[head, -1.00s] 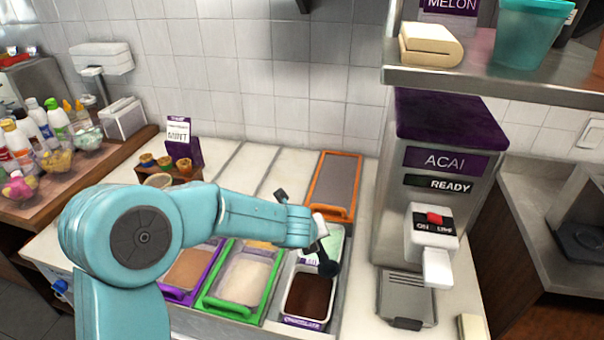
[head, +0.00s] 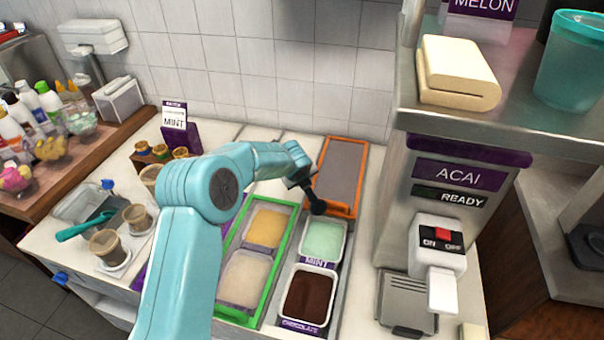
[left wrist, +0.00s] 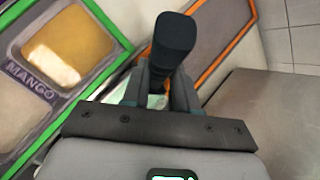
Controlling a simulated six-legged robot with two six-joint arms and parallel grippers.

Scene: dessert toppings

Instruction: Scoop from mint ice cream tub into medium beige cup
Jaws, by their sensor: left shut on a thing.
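The mint ice cream tub (head: 324,240) is a white-rimmed tub of pale green ice cream, with a MINT label on its front. My left gripper (head: 300,180) is above and behind it, shut on a dark-handled tool, probably the scoop (head: 317,206). The tool's dark handle (left wrist: 172,42) stands up between the fingers in the left wrist view; its working end is hidden. A bit of pale green shows below the fingers there. Beige-brown cups (head: 104,243) stand on the left counter, and another cup (head: 150,174) is behind my arm. I cannot tell which is medium. My right gripper is out of view.
A chocolate tub (head: 308,297) is in front of the mint. Green-framed tubs (head: 266,228) lie left, an orange-framed lid (head: 339,178) behind. The ACAI machine (head: 440,200) and metal shelf (head: 500,110) limit the right. A teal spoon (head: 85,225) lies by the cups.

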